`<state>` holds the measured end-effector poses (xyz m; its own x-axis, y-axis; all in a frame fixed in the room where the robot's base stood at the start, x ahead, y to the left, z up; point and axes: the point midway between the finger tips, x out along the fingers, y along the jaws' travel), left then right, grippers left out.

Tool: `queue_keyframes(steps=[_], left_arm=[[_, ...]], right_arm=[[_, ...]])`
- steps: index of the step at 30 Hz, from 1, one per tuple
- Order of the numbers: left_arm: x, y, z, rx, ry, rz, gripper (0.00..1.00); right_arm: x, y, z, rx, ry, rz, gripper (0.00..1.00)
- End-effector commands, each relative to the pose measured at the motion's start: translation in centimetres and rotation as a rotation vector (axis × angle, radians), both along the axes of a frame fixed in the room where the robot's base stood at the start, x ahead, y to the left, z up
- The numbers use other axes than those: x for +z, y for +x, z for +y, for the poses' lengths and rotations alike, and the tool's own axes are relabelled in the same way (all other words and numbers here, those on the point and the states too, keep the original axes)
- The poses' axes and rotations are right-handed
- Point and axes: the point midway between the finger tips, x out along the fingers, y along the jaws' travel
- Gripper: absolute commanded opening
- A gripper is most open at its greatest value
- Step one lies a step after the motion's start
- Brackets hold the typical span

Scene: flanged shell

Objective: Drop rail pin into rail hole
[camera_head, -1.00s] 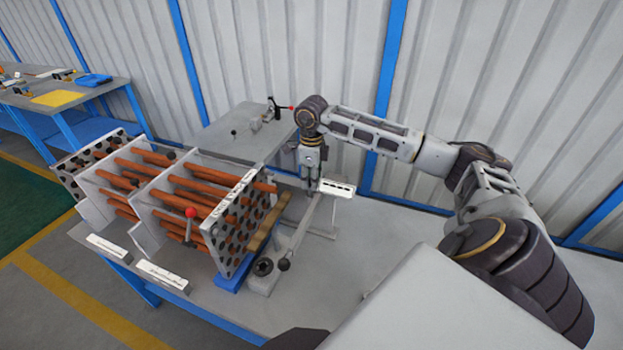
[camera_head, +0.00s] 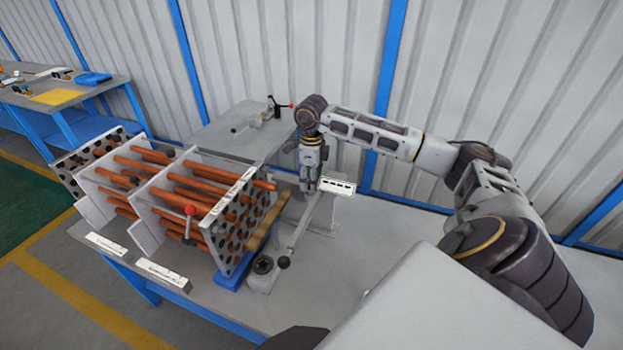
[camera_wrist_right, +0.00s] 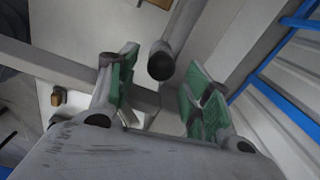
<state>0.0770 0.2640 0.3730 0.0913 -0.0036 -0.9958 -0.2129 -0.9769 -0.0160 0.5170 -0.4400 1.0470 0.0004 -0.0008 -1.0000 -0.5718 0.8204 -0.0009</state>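My right gripper (camera_head: 309,187) points down over the back end of a grey rail (camera_head: 303,226) beside the tube bundle. In the right wrist view the green-padded fingers (camera_wrist_right: 156,98) stand wide apart. A grey rod with a dark round end (camera_wrist_right: 177,42) shows just beyond the fingertips, apart from both pads; I cannot tell whether it is the rail pin. A grey bar (camera_wrist_right: 62,66) crosses behind the left finger. The rail hole cannot be made out in either view. My left gripper is out of view.
A plate-and-tube bundle with orange tubes (camera_head: 188,197) fills the left of the worktable (camera_head: 350,270). A white label block (camera_head: 338,187) stands right of the gripper. A dark ball knob (camera_head: 283,262) is at the rail's front end. The table's right side is clear.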

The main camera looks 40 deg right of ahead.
Motion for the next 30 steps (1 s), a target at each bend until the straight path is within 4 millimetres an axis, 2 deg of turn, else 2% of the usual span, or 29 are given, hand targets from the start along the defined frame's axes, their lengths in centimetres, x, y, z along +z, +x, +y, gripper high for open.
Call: queue_keyframes(steps=[8, 14, 30], left_arm=[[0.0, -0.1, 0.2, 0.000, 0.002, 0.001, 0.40], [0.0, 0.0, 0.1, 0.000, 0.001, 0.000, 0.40], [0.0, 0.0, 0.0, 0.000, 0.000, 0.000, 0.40]], right_arm=[[0.2, 0.0, 0.0, 0.000, 0.000, 0.000, 0.50], [1.3, 0.1, 0.0, 0.000, 0.001, -0.002, 0.50], [8.2, 0.1, 0.0, 0.000, 0.001, -0.003, 0.50]])
